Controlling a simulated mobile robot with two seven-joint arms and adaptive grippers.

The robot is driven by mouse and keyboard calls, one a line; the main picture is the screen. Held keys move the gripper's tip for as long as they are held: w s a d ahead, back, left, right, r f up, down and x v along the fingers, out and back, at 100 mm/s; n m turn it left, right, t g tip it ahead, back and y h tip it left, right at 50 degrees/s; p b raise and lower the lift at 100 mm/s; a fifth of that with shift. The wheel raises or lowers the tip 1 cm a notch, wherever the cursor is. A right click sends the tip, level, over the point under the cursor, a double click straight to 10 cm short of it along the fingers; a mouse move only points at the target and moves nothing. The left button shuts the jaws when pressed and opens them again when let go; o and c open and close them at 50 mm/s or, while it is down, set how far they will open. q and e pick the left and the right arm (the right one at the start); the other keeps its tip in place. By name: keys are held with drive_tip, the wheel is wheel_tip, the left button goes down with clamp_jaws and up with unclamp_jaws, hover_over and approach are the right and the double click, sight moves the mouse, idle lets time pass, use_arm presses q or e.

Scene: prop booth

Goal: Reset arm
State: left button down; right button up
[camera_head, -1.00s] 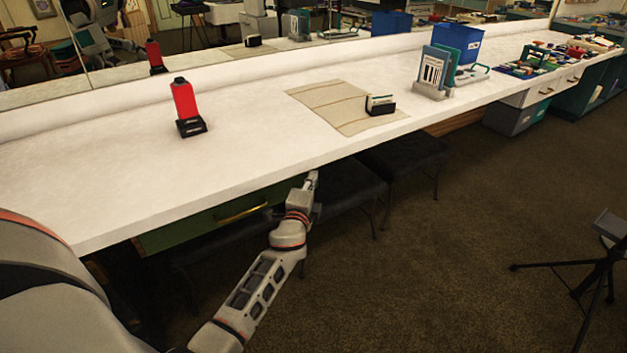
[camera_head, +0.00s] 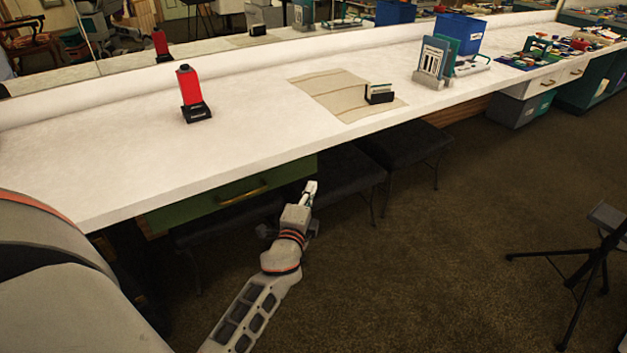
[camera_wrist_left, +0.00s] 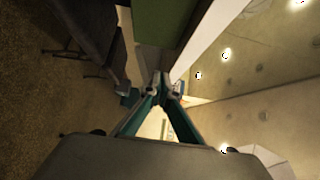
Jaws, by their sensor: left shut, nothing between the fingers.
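My left gripper (camera_head: 310,190) is in front of the long white counter, below its top edge, over the dark floor and near a black stool. Its fingers are shut with nothing between them. In the left wrist view the two fingers (camera_wrist_left: 161,88) meet at their tips, with the green drawer front and the counter's edge beyond. My right gripper is in neither view.
The white counter (camera_head: 130,150) holds a red bottle on a black base (camera_head: 190,90), a beige cloth (camera_head: 335,95), a card holder (camera_head: 379,94) and a blue bin (camera_head: 462,35). Below are a green drawer (camera_head: 230,198) and black stools (camera_head: 405,143). A tripod (camera_head: 590,265) stands right.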

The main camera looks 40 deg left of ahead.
use_arm(q)
drive_tip(key=shift+s+d, duration=0.2)
drive_tip(key=shift+s, duration=0.2)
drive_tip(key=shift+s, duration=0.1)
